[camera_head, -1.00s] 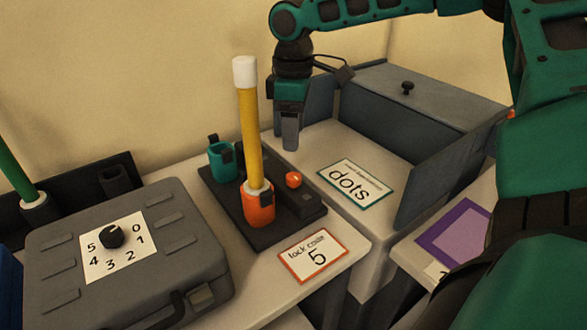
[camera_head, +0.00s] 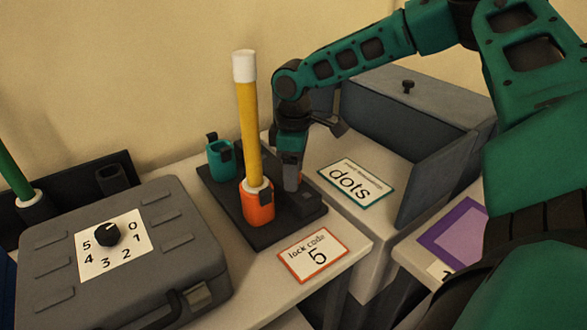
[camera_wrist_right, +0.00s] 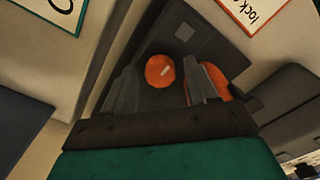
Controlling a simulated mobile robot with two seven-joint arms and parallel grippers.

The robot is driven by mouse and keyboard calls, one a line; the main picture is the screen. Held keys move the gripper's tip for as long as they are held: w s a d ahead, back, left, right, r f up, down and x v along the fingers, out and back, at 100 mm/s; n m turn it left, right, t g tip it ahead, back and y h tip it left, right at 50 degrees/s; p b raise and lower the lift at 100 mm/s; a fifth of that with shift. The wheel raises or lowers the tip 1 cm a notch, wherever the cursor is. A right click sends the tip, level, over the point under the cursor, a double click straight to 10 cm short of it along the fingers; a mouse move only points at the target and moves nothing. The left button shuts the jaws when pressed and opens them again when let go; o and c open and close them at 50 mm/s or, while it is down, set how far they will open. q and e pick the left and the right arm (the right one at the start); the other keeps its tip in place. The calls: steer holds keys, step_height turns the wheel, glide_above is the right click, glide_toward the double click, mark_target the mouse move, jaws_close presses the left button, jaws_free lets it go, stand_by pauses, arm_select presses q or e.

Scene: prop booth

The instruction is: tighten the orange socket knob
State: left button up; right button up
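The orange socket knob (camera_wrist_right: 160,70) is a small round knob with a pale mark, on the dark base (camera_head: 262,238). In the head view my right gripper hides it. My right gripper (camera_head: 291,184) points down at the knob's place, just right of the orange socket (camera_head: 258,206). In the right wrist view my right gripper (camera_wrist_right: 160,88) is open, with one finger on each side of the knob and gaps showing. The orange socket (camera_wrist_right: 218,84) lies just beyond one finger. A yellow rod (camera_head: 249,130) with a white top stands in the socket. My left gripper is not in view.
A teal socket (camera_head: 221,160) stands behind the orange one. A grey case (camera_head: 75,275) with a black dial (camera_head: 107,234) is at left. A "lock code 5" card (camera_head: 313,255) lies in front. A grey box (camera_head: 430,100) and "dots" card (camera_head: 355,183) are at right.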

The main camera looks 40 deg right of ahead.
steer(key=c, duration=0.9)
steer(key=shift+c, duration=0.2)
steer(key=shift+m, duration=0.5)
steer(key=m, duration=0.3)
steer(key=shift+m+b, duration=0.35)
steer(key=shift+m, duration=0.05)
steer(key=m, duration=0.5)
steer(key=shift+b, duration=0.3)
steer(key=m, duration=0.9)
steer(key=shift+m+b, duration=0.3)
steer(key=shift+b, duration=0.1)
